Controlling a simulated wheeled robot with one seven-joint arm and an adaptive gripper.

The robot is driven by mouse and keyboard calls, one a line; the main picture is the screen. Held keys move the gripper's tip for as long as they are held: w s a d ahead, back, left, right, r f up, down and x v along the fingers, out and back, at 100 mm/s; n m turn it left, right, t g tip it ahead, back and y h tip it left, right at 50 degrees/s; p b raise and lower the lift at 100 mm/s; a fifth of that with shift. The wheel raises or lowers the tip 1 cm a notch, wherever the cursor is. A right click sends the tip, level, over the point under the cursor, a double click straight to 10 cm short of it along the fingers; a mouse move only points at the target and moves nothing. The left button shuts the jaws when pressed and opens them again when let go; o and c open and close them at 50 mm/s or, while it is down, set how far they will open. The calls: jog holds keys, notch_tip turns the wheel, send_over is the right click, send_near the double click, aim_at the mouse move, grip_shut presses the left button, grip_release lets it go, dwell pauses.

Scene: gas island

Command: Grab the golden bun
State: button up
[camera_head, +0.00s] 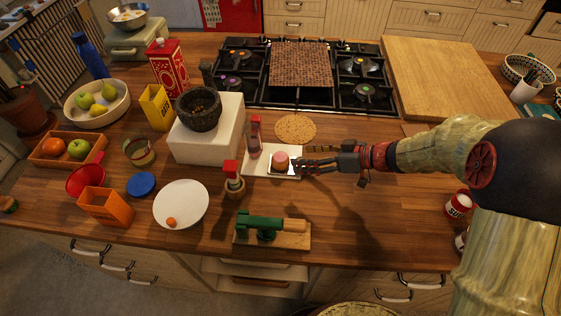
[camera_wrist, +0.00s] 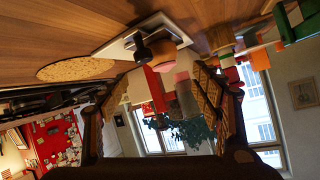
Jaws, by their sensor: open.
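A small bun-like piece (camera_head: 280,158) with a pinkish-tan top sits on a white rectangular plate (camera_head: 258,173) near the middle of the counter. It is the likeliest golden bun, though its colour is hard to judge. My gripper (camera_head: 297,164) is open and comes in from the right, with its fingertips close to the piece's right side. In the wrist view, which is upside down, a tan rounded piece (camera_wrist: 170,60) shows ahead of the open fingers; contact cannot be told. A reddish bottle (camera_head: 254,138) stands on or beside the plate's back left.
A red-topped bottle (camera_head: 233,180) stands left of the plate, and a green device on a board (camera_head: 270,230) lies in front. A white block (camera_head: 205,143) bears a dark mortar (camera_head: 198,108). A round cork mat (camera_head: 295,128) lies behind.

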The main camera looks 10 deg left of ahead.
aim_at(287, 158)
jog(key=shift+b+x, duration=0.55)
jog(key=shift+x, duration=3.45)
jog(key=shift+s, duration=0.1)
jog(key=shift+c, duration=1.3)
jog(key=c, duration=1)
